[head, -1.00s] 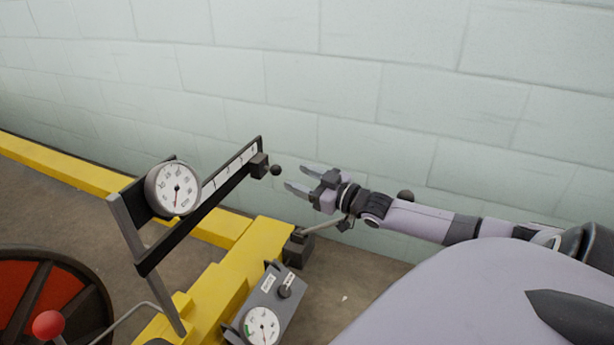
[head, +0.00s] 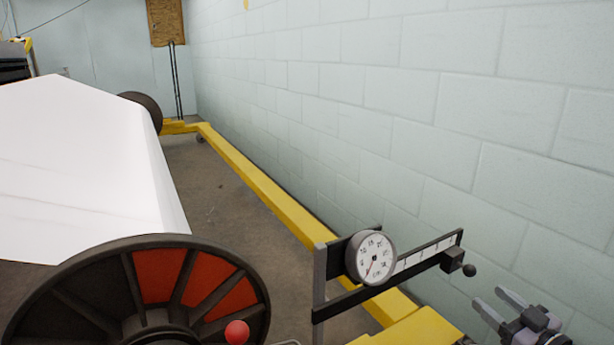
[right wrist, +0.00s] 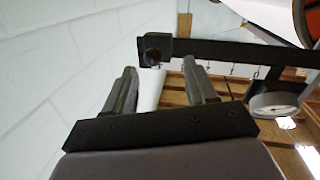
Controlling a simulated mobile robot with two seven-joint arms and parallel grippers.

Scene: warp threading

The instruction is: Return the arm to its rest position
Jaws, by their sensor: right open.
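My right gripper (head: 491,308) is at the lower right of the head view, with its two fingers apart and nothing between them. It also shows in the right wrist view (right wrist: 160,88), open and empty. In the head view it is just right of and below the dark ball knob (head: 469,270) at the end of the black scale bar (head: 415,262), with a gap between. In the right wrist view the bar's dark end block (right wrist: 155,50) is beyond the fingertips. My left gripper is not in view.
A round dial gauge (head: 371,257) sits on the bar's post. A yellow frame rail (head: 265,190) runs along the pale block wall (head: 440,110). A large spoked wheel (head: 150,290), a white roll (head: 85,165) and a red ball knob (head: 237,333) are at left.

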